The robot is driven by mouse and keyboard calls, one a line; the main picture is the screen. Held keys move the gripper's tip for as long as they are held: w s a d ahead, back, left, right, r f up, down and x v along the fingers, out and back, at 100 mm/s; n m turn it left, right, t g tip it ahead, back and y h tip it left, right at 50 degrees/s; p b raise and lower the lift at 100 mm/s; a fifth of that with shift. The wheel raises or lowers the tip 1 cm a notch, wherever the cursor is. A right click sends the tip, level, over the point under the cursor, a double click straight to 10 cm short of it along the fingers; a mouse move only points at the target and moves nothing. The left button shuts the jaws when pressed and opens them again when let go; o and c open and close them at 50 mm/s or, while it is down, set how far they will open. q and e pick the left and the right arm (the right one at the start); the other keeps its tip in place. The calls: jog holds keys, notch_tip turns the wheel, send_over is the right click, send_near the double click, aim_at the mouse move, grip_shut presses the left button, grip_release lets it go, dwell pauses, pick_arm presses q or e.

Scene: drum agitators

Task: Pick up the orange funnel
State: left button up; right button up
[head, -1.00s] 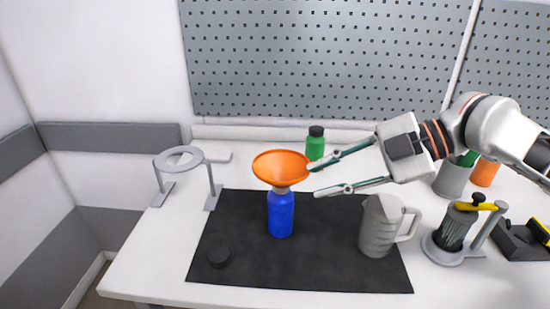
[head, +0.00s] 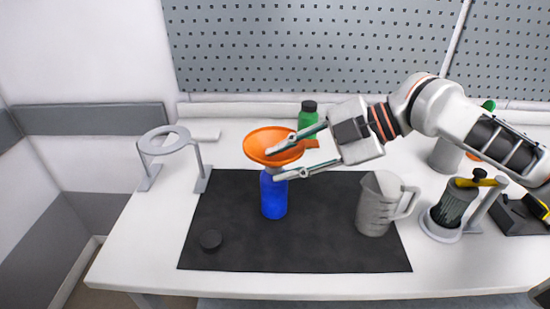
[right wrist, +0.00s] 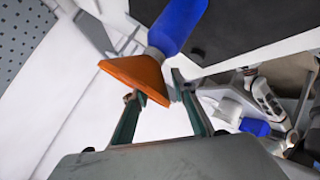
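The orange funnel (head: 262,139) sits wide end up in the mouth of the blue bottle (head: 274,197), which stands upright on the black mat. My right gripper (head: 272,165) comes in from the right with its fingers apart. One finger overlaps the funnel's cone in the head view, and the other is lower, near the spout and bottle neck. My left gripper is not in view.
A grey jug (head: 377,207) stands right of the bottle and a black cap (head: 210,239) lies front left on the mat (head: 310,245). A green bottle (head: 307,119) stands behind, a grey ring stand (head: 165,140) at left. A caged holder (head: 450,208) is at right.

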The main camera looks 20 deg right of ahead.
grip_shut()
dwell(0.3)
